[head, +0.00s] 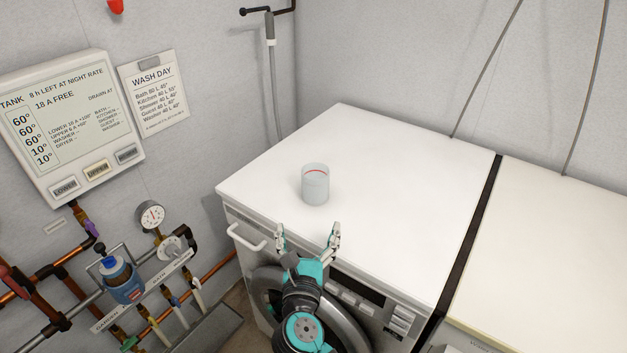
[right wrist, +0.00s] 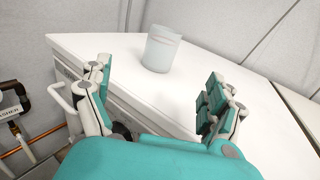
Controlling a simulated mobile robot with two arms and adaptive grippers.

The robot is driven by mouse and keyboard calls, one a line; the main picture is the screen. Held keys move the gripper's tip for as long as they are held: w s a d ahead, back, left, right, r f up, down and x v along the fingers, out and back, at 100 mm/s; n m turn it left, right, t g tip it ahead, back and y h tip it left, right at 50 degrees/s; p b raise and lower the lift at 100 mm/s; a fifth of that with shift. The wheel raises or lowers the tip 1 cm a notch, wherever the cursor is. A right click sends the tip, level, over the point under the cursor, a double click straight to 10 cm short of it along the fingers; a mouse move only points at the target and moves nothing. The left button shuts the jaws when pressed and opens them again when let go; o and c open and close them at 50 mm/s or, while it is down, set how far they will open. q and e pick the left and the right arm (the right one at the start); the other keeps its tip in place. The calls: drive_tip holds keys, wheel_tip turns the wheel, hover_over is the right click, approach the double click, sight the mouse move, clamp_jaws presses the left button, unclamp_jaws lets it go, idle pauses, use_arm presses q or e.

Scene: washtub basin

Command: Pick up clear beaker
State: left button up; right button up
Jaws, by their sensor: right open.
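The clear beaker (head: 315,185) stands upright on the white top of the washing machine (head: 375,165), near its left front part. It has a red line near its rim. In the right wrist view the beaker (right wrist: 161,50) stands ahead of the fingers, apart from them. My right gripper (head: 308,232) is open and empty at the machine's front edge, just in front of the beaker. Its spread fingers also show in the right wrist view (right wrist: 152,92). My left gripper is not in view.
The rest of the white top is clear. A second cream-topped unit (head: 560,250) stands to the right past a dark gap (head: 470,245). Pipes, a gauge (head: 150,216) and a blue bottle (head: 122,280) are at the left wall. A white handle (head: 246,238) juts from the machine's front.

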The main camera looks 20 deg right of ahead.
sight(314, 188)
drive_tip(key=x, duration=0.4)
drive_tip(key=shift+r, duration=0.25)
drive_tip(key=p+x, duration=0.1)
drive_tip(key=x, duration=0.7)
drive_tip(key=shift+s+f, duration=0.1)
drive_tip(key=shift+f, duration=0.1)
drive_tip(key=x, duration=0.3)
drive_tip(key=shift+s+d+r, duration=0.1)
drive_tip(key=shift+d+r, duration=0.05)
drive_tip(key=shift+d, duration=0.1)
drive_tip(key=shift+x, duration=1.2)
drive_tip(key=shift+w+d, duration=0.1)
drive_tip(key=shift+w, duration=0.25)
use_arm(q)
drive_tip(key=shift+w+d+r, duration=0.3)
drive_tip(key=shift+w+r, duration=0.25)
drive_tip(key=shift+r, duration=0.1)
use_arm(e)
drive_tip(key=c, duration=1.3)
